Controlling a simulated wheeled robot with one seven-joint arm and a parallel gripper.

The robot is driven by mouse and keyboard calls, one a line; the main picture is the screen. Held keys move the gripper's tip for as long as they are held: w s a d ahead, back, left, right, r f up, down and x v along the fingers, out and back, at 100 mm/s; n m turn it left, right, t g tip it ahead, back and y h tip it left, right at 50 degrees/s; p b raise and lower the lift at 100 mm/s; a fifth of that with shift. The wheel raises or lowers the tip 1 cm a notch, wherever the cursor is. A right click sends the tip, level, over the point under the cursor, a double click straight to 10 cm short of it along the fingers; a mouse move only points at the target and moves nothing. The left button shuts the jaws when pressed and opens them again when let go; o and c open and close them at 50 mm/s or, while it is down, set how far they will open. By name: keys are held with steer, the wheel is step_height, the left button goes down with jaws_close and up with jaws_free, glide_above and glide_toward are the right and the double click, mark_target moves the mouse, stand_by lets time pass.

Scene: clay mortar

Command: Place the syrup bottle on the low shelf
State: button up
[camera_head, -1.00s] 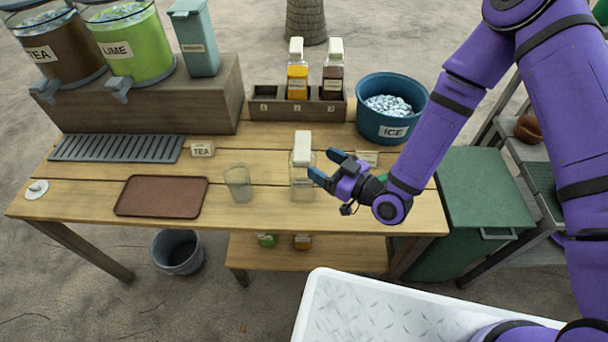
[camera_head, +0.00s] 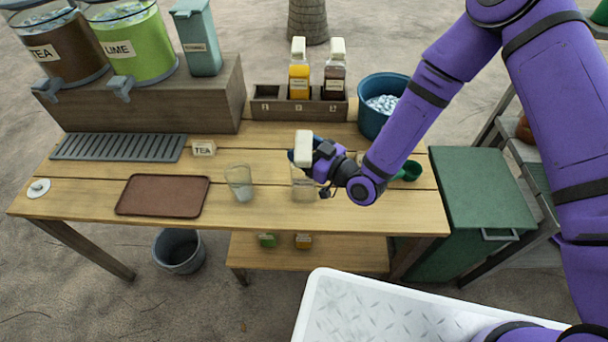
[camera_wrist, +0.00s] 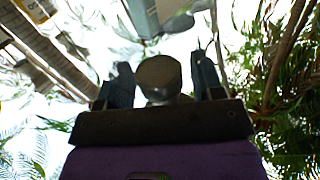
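A clear square bottle with a white cap (camera_head: 303,140) stands upright on the table, right of a clear cup (camera_head: 239,182). I take it for the syrup bottle; it looks nearly empty. My gripper (camera_head: 304,156) reaches it from the right, with fingers at its upper part. In the wrist view, a round grey thing (camera_wrist: 159,77), probably part of the bottle, sits between my two fingers with slim gaps on both sides. The fingers look open around it.
A rack (camera_head: 270,105) at the back holds orange and brown bottles, its left slot empty. An ice bucket (camera_head: 370,115) and a green scoop (camera_head: 410,170) are near my arm. A brown tray (camera_head: 163,195) lies left. The low shelf's right part is clear.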

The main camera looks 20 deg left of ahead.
jaws_close()
steer(key=shift+r, duration=0.15)
